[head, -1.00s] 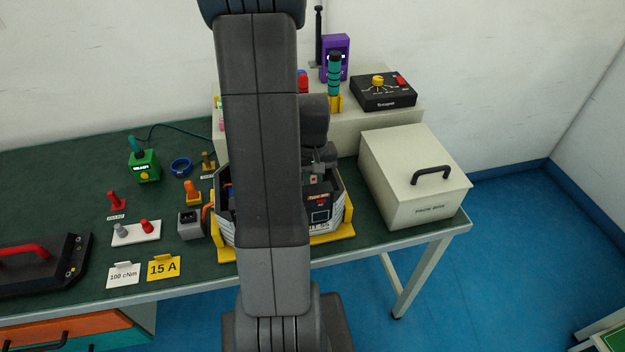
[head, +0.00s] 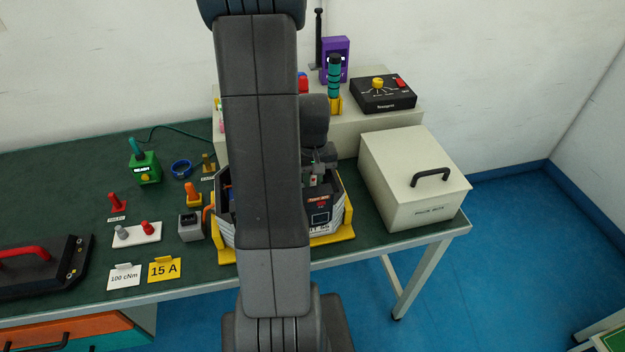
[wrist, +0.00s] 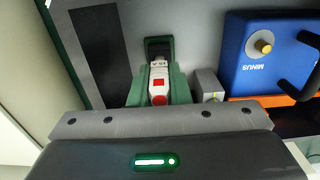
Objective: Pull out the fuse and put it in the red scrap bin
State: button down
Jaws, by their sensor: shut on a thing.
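The fuse (wrist: 158,72), white with red marks, shows in the wrist view at the mouth of a dark slot (wrist: 158,48) in a grey surface. My gripper (wrist: 159,92) is shut on it, with one green finger on each side. Whether the fuse is still seated in the slot cannot be told. In the head view my gripper (head: 318,170) is over the open unit (head: 320,217) in the yellow cradle, largely hidden by my arm. I cannot make out the red scrap bin in either view.
In the wrist view, a blue block marked MINUS (wrist: 262,60) with a black handle and a small grey block (wrist: 207,86) are right of the fuse. In the head view, a lidded cream box (head: 412,180) stands to the right and a grey block (head: 190,227) left of the cradle.

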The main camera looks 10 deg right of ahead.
jog(key=shift+r, duration=0.2)
jog(key=shift+r+p, duration=1.05)
jog(key=shift+r, duration=0.3)
